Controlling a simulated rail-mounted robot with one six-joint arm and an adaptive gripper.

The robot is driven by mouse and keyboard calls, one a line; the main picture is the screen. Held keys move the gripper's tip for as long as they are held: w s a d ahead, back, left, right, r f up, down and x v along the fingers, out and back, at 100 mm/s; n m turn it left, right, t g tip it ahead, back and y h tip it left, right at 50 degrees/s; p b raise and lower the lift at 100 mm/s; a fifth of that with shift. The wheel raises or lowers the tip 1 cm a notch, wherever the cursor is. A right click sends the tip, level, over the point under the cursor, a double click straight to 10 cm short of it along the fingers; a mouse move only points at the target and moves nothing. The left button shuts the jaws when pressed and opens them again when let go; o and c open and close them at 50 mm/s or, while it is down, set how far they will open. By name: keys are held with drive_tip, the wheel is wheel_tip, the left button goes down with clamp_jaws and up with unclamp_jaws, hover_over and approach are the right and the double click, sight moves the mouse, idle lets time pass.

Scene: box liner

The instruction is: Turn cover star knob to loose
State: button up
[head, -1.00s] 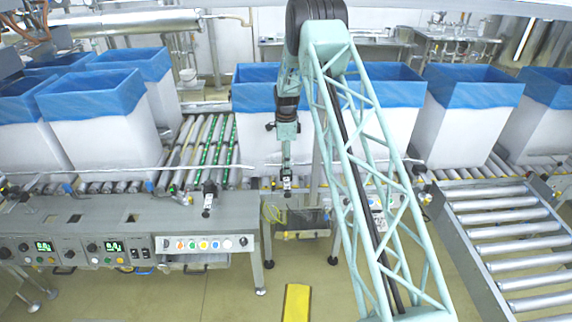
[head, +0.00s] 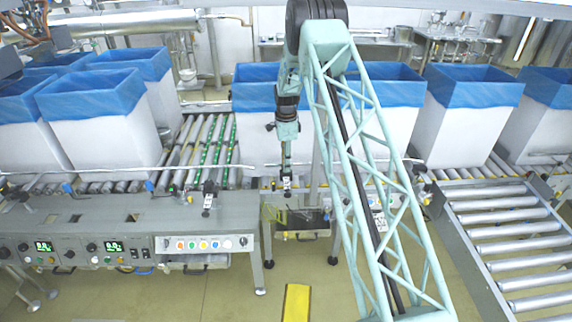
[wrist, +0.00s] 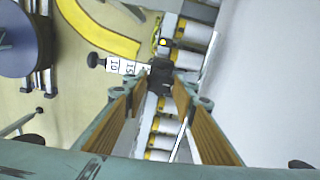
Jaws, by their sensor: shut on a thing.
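A dark knob (wrist: 161,71) is between the tips of my gripper (wrist: 162,80) in the wrist view. The gripper is shut on it. Its lobes and turn angle are too dark and small to tell. A white scale plate (wrist: 126,67) with black numbers runs left from the knob, with a small black knob (wrist: 94,60) at its far end. In the head view my gripper (head: 287,174) points down onto a small black-and-white fitting (head: 287,187) at the conveyor's front edge; the held knob is hardly distinguishable there.
White boxes with blue liners (head: 474,110) stand along the conveyor behind. A similar black-and-white fitting (head: 209,200) is on the grey control bench (head: 130,212) at left. Rollers (wrist: 160,140) lie under the fingers. A yellow floor plate (head: 296,302) lies in front.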

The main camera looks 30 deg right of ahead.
drive_tip(key=n, duration=0.4)
drive_tip(key=shift+b, duration=0.4)
drive_tip(key=n, duration=0.4)
drive_tip(key=shift+n+b, duration=0.3)
drive_tip(key=n, duration=0.4)
drive_tip(key=shift+n, duration=0.3)
drive_tip(key=n, duration=0.3)
drive_tip(key=shift+n+b, duration=0.35)
drive_tip(key=shift+n, duration=0.05)
drive_tip(key=n, duration=0.3)
drive_tip(key=shift+n, duration=0.4)
drive_tip(key=n, duration=0.4)
drive_tip(key=shift+n, duration=0.3)
drive_tip(key=n, duration=0.3)
drive_tip(key=shift+n, duration=2.4)
